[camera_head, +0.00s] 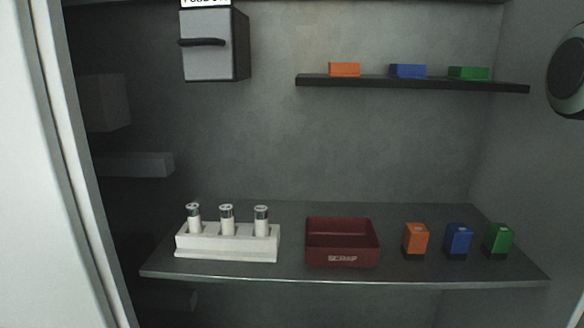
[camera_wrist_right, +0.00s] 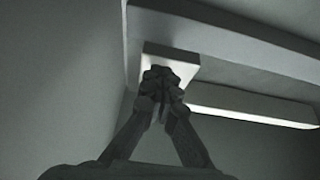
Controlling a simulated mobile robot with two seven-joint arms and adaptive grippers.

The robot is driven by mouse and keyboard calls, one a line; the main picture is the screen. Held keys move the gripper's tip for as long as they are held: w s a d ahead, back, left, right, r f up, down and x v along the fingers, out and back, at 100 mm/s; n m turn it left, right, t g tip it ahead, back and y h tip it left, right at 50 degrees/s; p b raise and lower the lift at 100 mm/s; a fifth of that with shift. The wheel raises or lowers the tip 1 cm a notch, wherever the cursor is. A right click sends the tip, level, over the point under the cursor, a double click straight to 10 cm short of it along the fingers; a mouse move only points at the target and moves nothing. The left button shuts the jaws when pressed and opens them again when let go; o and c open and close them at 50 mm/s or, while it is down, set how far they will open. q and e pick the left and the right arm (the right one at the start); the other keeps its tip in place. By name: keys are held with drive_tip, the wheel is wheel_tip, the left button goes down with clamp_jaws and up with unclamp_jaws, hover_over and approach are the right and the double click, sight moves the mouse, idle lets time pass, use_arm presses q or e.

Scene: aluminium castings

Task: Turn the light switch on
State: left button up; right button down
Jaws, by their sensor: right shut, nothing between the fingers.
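My right gripper (camera_wrist_right: 161,82) shows in the right wrist view with its fingers shut and nothing between them. Just beyond the fingertips is a pale rectangular plate (camera_wrist_right: 186,66), partly hidden by the fingers. I cannot tell whether this plate is the light switch, or whether the fingers touch it. No light switch can be made out in the head view. Neither gripper shows in the head view, and the left gripper is not in view at all.
The dim room has a grey shelf (camera_head: 300,277) with a white holder (camera_head: 228,254) of several cylinders, a red bin (camera_head: 342,262) and coloured blocks (camera_head: 459,237). A fuse box (camera_head: 206,60) hangs above. A pale door edge or wall (camera_head: 40,180) stands left.

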drive_tip(key=shift+a, duration=0.25)
drive_tip(key=shift+a+f, duration=0.1)
drive_tip(key=shift+a, duration=0.3)
drive_tip(key=shift+a, duration=0.5)
drive_tip(key=shift+a, duration=0.15)
idle(0.4)
drive_tip(key=s+b, duration=0.1)
drive_tip(key=s, duration=0.3)
drive_tip(key=s+b, duration=0.1)
drive_tip(key=s, duration=0.1)
drive_tip(key=shift+a+f+b, duration=0.25)
drive_tip(key=shift+b, duration=0.1)
